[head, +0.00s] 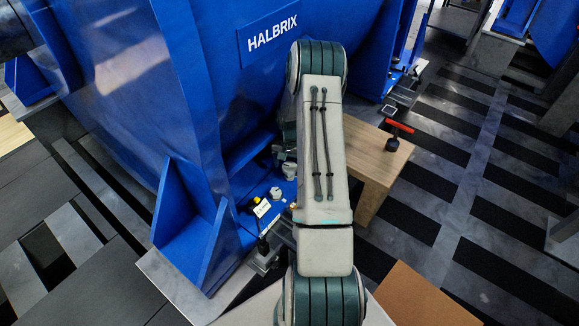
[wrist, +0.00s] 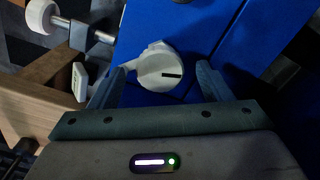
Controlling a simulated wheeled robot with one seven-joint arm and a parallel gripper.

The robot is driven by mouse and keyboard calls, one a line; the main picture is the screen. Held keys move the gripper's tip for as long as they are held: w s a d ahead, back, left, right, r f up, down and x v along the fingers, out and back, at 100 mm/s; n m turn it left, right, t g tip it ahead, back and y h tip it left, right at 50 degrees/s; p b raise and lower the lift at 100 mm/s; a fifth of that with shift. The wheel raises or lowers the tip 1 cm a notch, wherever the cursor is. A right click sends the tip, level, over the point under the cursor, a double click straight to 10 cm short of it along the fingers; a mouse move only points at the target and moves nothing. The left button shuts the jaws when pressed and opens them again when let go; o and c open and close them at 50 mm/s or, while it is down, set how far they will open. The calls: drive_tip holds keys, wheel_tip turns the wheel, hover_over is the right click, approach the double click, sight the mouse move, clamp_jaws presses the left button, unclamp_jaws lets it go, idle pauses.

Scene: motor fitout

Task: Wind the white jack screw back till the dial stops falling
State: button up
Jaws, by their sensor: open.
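In the wrist view, a white knob (wrist: 40,17) on a metal shaft through a grey block stands at upper left; it looks like the white jack screw. My gripper (wrist: 163,70) is open, its fingers on either side of a different part, a round whitish cap (wrist: 160,72) with a black mark on the blue foot. I cannot tell whether the fingers touch the cap. A small white-edged device (wrist: 80,82) left of the fingers may be the dial; its reading is not legible. In the head view my arm hides the gripper.
The blue HALBRIX motor (head: 268,36) fills the left and middle. A wooden bench (head: 372,160) with a red-handled tool (head: 396,132) stands right of my arm.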

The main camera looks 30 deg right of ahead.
drive_tip(key=shift+f, duration=0.7)
drive_tip(key=c, duration=1)
drive_tip(key=n, duration=0.4)
drive_tip(key=shift+d+n, duration=0.15)
drive_tip(key=shift+n, duration=0.25)
